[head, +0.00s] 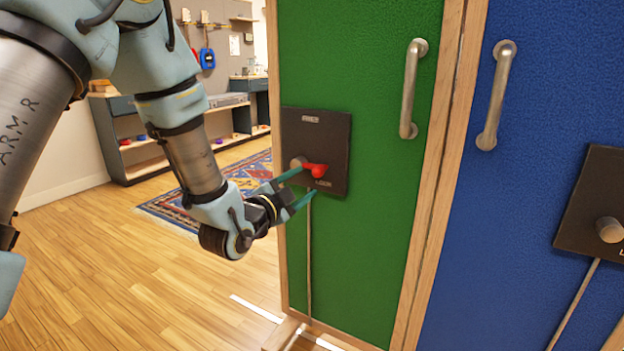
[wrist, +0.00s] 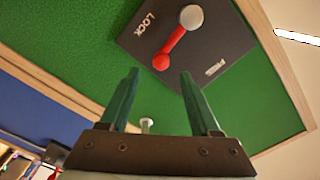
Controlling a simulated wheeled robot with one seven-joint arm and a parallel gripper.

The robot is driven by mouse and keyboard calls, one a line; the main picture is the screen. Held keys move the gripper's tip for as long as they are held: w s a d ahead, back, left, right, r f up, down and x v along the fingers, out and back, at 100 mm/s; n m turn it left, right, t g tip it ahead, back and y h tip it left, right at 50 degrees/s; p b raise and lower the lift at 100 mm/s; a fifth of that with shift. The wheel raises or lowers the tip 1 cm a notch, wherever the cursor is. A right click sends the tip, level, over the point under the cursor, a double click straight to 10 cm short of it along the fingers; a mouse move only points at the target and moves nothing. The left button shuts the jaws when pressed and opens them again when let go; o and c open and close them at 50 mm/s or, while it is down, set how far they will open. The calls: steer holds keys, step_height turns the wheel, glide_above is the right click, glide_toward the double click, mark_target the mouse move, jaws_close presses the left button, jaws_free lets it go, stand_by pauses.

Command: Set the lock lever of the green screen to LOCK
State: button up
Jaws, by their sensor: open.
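The green screen (head: 370,240) stands in front of me with a dark square plate (head: 335,130) on it. The plate reads FREE at the top and LOCK at the bottom. The lock lever (head: 316,170) has a grey round pivot and a red arm. It points right and slightly down, between the two words. In the wrist view the lever (wrist: 172,46) points towards my gripper, its red end in line with the gap between the fingertips. My gripper (head: 308,182) is open at the lever; its fingers (wrist: 160,76) straddle that line. I cannot tell whether they touch the lever.
A metal handle (head: 411,90) is on the green screen's right side. A wooden frame post separates it from a blue screen (head: 510,190) with its own handle (head: 496,95) and plate (head: 590,215). Wooden floor (head: 130,270) lies open at left; a rug and shelves are behind.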

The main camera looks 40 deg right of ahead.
steer(key=v, duration=0.2)
steer(key=shift+s+a, duration=0.1)
steer(key=shift+a, duration=0.25)
